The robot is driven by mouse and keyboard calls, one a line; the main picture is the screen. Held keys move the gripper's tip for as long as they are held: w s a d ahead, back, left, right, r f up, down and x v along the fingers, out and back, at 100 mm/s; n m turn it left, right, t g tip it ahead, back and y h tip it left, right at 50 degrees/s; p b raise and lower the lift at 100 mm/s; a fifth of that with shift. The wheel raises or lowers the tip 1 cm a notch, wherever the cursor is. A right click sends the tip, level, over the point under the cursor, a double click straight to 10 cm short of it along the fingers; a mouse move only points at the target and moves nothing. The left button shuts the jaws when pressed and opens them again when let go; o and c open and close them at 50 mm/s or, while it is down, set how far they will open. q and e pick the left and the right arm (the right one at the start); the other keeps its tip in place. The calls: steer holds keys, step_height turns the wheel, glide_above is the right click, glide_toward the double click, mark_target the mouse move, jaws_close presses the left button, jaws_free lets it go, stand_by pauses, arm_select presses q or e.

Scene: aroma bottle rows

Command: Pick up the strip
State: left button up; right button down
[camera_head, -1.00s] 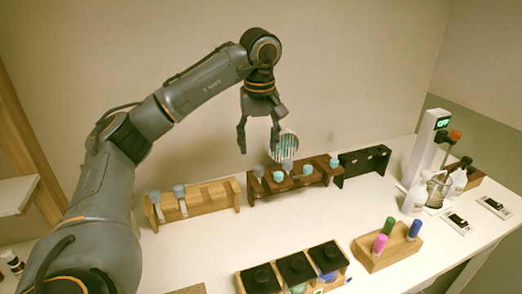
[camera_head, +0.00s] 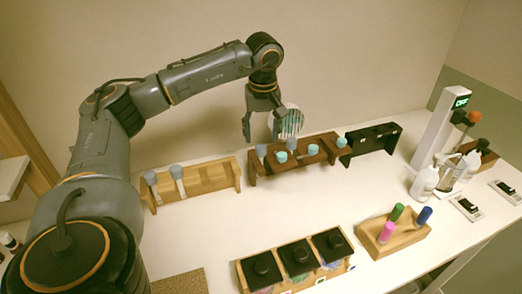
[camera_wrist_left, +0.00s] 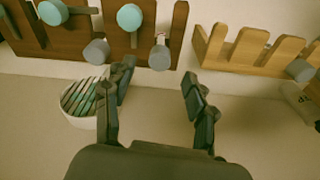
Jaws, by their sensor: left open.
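A round white cup (camera_head: 291,121) holds several thin pale and greenish strips, and stands behind the dark brown rack. In the left wrist view the strips (camera_wrist_left: 80,97) lean inside the cup (camera_wrist_left: 84,120) at the left. My left gripper (camera_head: 260,130) is open and empty, fingers pointing down, just left of the cup in the head view. In the wrist view one finger of the gripper (camera_wrist_left: 158,80) overlaps the cup's edge; I cannot tell whether they touch. My right gripper is not in view.
The brown rack (camera_head: 270,168) with several grey and teal-topped bottles stands close by. A light wooden rack (camera_head: 212,179) with two grey-topped bottles is to its left, a black rack (camera_head: 374,140) to its right. The wall (camera_head: 340,50) is behind.

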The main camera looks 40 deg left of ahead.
mark_target(261, 146)
arm_select(q)
steer(key=f, duration=0.1)
steer(key=f+p, duration=0.1)
steer(key=f, duration=0.1)
steer(key=shift+w+a+f, duration=0.2)
steer(key=shift+a+f, duration=0.1)
steer(key=shift+a, duration=0.05)
steer(key=shift+a+f+p, duration=0.1)
steer(key=shift+f+p, duration=0.2)
steer(key=shift+f, duration=0.25)
steer(key=c, duration=1)
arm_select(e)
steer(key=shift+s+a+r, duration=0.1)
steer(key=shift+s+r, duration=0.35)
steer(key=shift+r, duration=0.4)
